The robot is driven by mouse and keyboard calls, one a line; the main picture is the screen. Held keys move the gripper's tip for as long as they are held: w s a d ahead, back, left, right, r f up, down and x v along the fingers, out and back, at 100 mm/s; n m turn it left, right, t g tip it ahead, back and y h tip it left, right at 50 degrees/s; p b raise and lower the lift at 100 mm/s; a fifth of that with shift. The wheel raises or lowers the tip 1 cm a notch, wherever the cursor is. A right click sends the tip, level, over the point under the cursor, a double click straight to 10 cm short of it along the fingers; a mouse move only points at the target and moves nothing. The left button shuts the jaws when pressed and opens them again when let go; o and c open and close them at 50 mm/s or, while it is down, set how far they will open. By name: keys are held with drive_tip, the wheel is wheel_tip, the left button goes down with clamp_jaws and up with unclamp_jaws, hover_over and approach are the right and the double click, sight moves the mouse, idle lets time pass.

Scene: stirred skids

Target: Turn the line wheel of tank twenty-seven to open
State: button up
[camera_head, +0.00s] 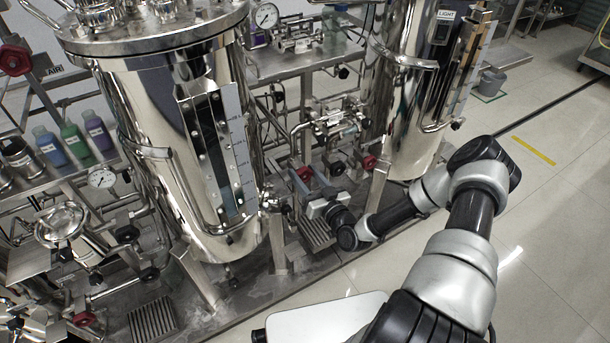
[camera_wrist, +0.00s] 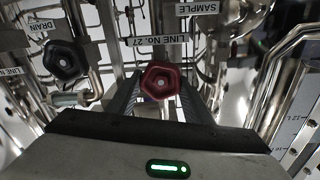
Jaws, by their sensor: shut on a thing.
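The red line wheel (camera_wrist: 161,83) sits in the middle of the wrist view, below an upside-down tag reading LINE No. 27 (camera_wrist: 160,40). My gripper (camera_wrist: 160,100) has one finger on each side of the wheel and is shut on it. In the head view my gripper (camera_head: 308,184) reaches in low between two steel tanks, and the red wheel (camera_head: 305,173) shows at its fingertips. The nearer steel tank (camera_head: 150,110) stands to the left. How far the wheel is turned cannot be told.
A black wheel (camera_wrist: 65,61) by a DRAIN tag is left of the red one, and a SAMPLE tag (camera_wrist: 198,9) hangs at the top. Another red wheel (camera_head: 368,162) is close to the right of my gripper. Pipes crowd around; the floor (camera_head: 540,220) at right is clear.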

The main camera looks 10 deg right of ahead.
drive_tip(key=n+b, duration=0.1)
drive_tip(key=n, duration=0.2)
drive_tip(key=shift+a+n, duration=0.15)
drive_tip(key=shift+n, duration=0.15)
drive_tip(key=n, duration=0.2)
drive_tip(key=n+b, duration=0.1)
drive_tip(key=n, duration=0.1)
drive_tip(key=shift+s+a+f, duration=0.1)
drive_tip(key=shift+a+f, duration=0.05)
drive_tip(key=n+b, duration=0.2)
drive_tip(key=n, duration=0.3)
drive_tip(key=shift+f, duration=0.1)
drive_tip(key=shift+n+b, duration=0.7)
drive_tip(key=shift+n, duration=1)
drive_tip(key=o, duration=1)
drive_tip(key=shift+o, duration=0.2)
drive_tip(key=shift+s, duration=0.15)
